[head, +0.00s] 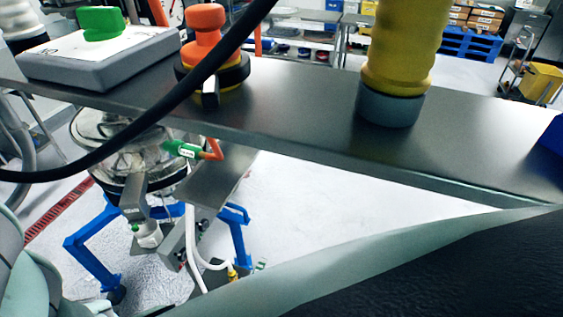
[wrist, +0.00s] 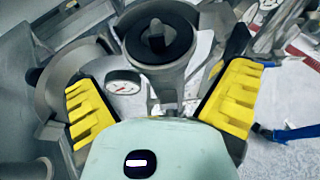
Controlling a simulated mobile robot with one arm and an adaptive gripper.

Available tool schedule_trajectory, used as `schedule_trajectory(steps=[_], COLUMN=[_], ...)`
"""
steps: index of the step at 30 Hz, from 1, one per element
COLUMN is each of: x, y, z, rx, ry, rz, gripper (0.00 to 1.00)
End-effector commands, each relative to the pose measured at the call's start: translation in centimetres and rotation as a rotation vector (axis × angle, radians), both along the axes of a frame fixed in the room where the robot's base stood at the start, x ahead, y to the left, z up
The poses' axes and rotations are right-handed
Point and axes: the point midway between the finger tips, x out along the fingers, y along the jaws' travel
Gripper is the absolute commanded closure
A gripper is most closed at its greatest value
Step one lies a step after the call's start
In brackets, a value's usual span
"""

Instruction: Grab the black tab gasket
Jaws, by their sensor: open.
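In the wrist view, a round black piece with a raised upright tab (wrist: 158,36) sits in a round metal fitting (wrist: 185,68). It looks like the black tab gasket. My gripper (wrist: 160,80) is open, its two yellow ridged fingers spread apart with nothing held between them. The black piece shows beyond the fingertips, between them in the picture, and apart from them. In the head view, a black ring with a tab (head: 232,76) lies around the base of an orange knob-shaped part (head: 204,45) on the metal shelf. I cannot tell whether this is another gasket. The gripper is not visible there.
A pressure gauge (wrist: 123,82) and a larger metal round opening (wrist: 62,85) are beside the fitting. The shelf (head: 290,110) also holds a yellow cylinder (head: 403,50) and a grey box (head: 95,62). A black hose (head: 150,118) crosses in front. The sifter stands on blue legs (head: 88,248).

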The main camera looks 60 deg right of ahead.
Motion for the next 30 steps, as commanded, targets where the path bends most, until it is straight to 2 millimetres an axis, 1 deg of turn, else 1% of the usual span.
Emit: schedule_trajectory(steps=[8,13,14,15,18,23,29,30], x=[0.5,1.2,1.2,1.4,1.8,1.9,1.9,1.9], y=[1.4,3.5,3.8,4.1,5.0,5.4,5.4,5.4], z=[0.0,0.1,0.0,-0.5,-0.8,-1.0,-1.0,-1.0], rx=[0.003,0.003,0.002,0.002,0.004,-0.001,-0.001,-0.001], ry=[0.001,0.0,0.002,0.002,-0.001,0.0,0.0,0.001], rz=[0.0,0.001,0.001,0.0,0.0,0.0,0.001,0.001], gripper=[0.0,0.0,0.0,0.0,0.0,0.0,0.0,0.01])
